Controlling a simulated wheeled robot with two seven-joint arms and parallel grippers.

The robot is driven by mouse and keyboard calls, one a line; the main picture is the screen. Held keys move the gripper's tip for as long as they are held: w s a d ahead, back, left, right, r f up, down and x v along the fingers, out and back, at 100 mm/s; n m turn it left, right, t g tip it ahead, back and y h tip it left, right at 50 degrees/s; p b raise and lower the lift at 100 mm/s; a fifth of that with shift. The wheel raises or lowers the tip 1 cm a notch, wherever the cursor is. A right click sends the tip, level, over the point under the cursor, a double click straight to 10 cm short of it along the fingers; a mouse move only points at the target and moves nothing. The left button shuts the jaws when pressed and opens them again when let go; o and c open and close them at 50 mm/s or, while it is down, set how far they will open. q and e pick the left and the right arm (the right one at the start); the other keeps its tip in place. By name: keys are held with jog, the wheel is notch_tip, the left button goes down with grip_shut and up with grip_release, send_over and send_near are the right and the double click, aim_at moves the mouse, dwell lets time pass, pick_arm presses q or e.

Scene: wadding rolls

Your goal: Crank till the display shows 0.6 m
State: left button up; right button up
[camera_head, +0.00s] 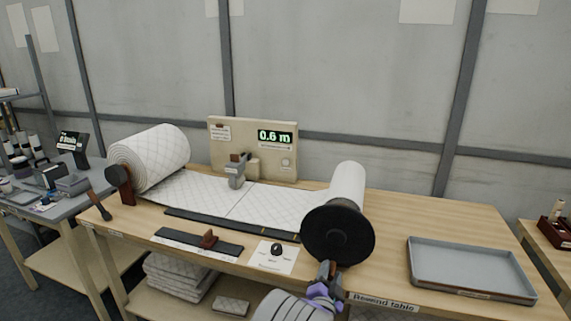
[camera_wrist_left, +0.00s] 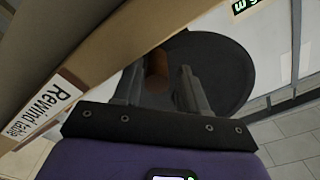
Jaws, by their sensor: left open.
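The display (camera_head: 275,136) on the beige panel reads 0.6 m in green; part of it also shows in the wrist view (camera_wrist_left: 243,5). The white take-up roll (camera_head: 349,182) ends in a round black disc (camera_head: 337,236), which also fills the middle of the wrist view (camera_wrist_left: 225,65). My left gripper (camera_head: 327,270) is at the disc's lower front edge. In the wrist view its two fingers (camera_wrist_left: 158,88) are apart, with a brown-orange handle (camera_wrist_left: 157,68) between them, its contact with the fingers unclear. My right gripper is out of view.
Quilted white wadding (camera_head: 205,193) runs from the big roll (camera_head: 155,158) at left across the table. A grey clamp-like device (camera_head: 236,172) stands behind it. A black knob (camera_head: 277,249) sits on a white card in front. A grey tray (camera_head: 470,267) lies at right; the table between is clear.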

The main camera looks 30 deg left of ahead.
pick_arm(q)
jog(key=v, duration=1)
jog(key=shift+f, duration=0.2)
jog(key=shift+w, duration=0.1)
jog(key=s+d+f+n+g+h+p, duration=0.1)
jog(key=s+f+n+g+h+p, duration=0.2)
jog(key=f, duration=0.5)
jog(key=s+d+f+g+h+p, duration=0.15)
jog(key=f+g, duration=0.25)
jog(key=f, duration=0.4)
jog(key=s+d+f+n+g+h+p, duration=0.2)
jog(key=s+d+f+g, duration=0.2)
jog(key=s, duration=0.5)
jog(key=s+d+f+n+g+h+p, duration=0.2)
jog(key=s+d+g, duration=0.4)
jog(key=s, duration=0.3)
notch_tip(320, 180, down, 2)
jog(key=shift+s+d+f+n+h+p, duration=0.1)
jog(key=shift+s+d+n+h+p, duration=0.3)
jog(key=shift+n, duration=0.3)
